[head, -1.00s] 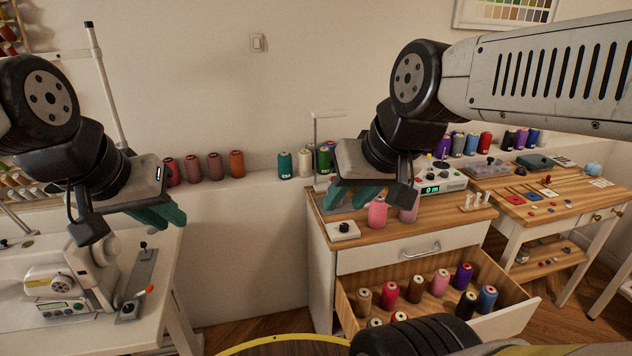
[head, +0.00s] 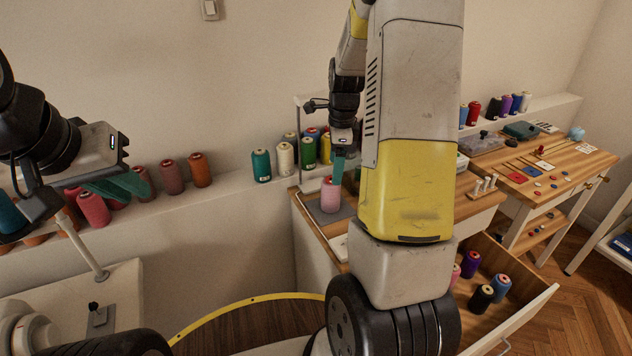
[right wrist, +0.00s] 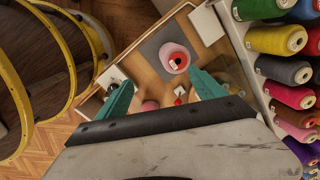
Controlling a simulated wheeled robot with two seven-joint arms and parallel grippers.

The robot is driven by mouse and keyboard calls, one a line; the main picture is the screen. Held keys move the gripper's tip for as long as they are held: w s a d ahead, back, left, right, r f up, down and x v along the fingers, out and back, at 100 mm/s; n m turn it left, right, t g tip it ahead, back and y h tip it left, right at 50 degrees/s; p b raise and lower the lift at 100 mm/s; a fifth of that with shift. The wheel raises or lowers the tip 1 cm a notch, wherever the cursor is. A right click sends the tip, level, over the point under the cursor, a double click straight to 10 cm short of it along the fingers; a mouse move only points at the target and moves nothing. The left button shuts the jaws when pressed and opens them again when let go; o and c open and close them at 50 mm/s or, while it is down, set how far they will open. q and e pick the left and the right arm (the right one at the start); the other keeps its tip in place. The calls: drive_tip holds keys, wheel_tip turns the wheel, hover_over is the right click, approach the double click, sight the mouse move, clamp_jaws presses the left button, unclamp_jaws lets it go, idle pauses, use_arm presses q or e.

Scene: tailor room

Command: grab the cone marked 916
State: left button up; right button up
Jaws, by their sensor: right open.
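A pink thread cone (head: 330,195) stands upright on a grey mat on the cabinet top; its number is not legible. It also shows in the right wrist view (right wrist: 174,58), beyond the fingertips and apart from them. My right gripper (head: 339,172) hangs just above and beside that cone in the head view. In the right wrist view its teal fingers (right wrist: 160,80) are spread with nothing between them. My left gripper (head: 122,187) is at the left, in front of the wall ledge; its fingers overlap in the view. I cannot see which cone carries 916.
Several cones line the wall ledge (head: 225,190), among them a green one (head: 261,165). The open drawer (head: 530,315) below the cabinet holds more cones, partly hidden by my right arm. A wooden side table (head: 545,185) with small items stands at the right.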

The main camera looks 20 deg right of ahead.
sight(330, 198)
drive_tip(key=w+f+m, duration=0.1)
drive_tip(key=f, duration=0.2)
drive_tip(key=w+f+m, duration=0.1)
drive_tip(key=f, duration=0.1)
drive_tip(key=w+d+f+m+g, duration=0.1)
drive_tip(key=f+m, duration=0.1)
drive_tip(key=f, duration=0.1)
drive_tip(key=shift+w+f, duration=0.35)
drive_tip(key=f, duration=0.7)
drive_tip(key=shift+w+a, duration=0.25)
drive_tip(key=shift+w, duration=0.15)
drive_tip(key=shift+c, duration=0.2)
clamp_jaws()
drive_tip(key=shift+r, duration=0.1)
